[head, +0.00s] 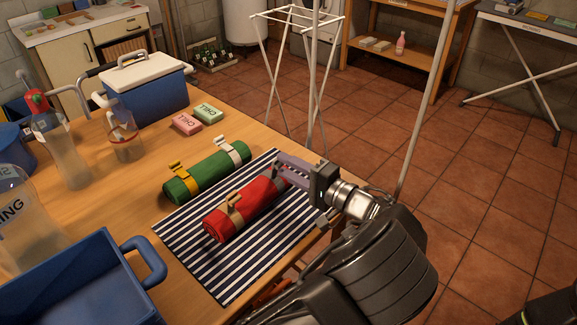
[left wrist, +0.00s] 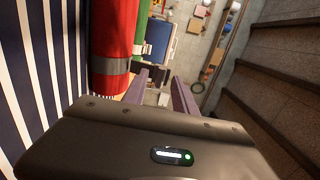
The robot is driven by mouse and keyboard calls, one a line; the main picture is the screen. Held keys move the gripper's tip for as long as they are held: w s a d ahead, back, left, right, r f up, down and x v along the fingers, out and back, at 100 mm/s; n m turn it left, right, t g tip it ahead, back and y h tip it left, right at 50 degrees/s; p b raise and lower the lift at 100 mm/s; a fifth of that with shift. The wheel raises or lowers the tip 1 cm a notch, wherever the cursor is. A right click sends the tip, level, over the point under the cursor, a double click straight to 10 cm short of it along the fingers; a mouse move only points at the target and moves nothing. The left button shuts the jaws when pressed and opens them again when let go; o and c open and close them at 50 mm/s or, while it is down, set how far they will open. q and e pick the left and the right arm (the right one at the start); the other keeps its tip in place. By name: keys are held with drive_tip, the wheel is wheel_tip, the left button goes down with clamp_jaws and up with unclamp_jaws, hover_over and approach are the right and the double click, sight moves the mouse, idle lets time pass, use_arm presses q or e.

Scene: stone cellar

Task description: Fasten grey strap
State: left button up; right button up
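A red roll (head: 240,209) lies on the blue-and-white striped mat (head: 192,247), with a tan strap (head: 234,212) around its near part. The grey strap (left wrist: 110,66) shows in the left wrist view as a band around the red roll, near its end. In the head view the grey strap is mostly hidden by my gripper. My left gripper (head: 281,166) is at the far right end of the red roll. My right gripper is out of view.
A green roll (head: 193,180) with yellow and white straps lies beside the red one. A blue crate (head: 88,275), bottles, a glass jug (head: 125,140), chill packs (head: 208,113) and a cooler (head: 150,98) stand on the table. A white drying rack (head: 270,75) stands behind the table.

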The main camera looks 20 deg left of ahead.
use_arm(q)
clamp_jaws()
idle(0.3)
idle(0.3)
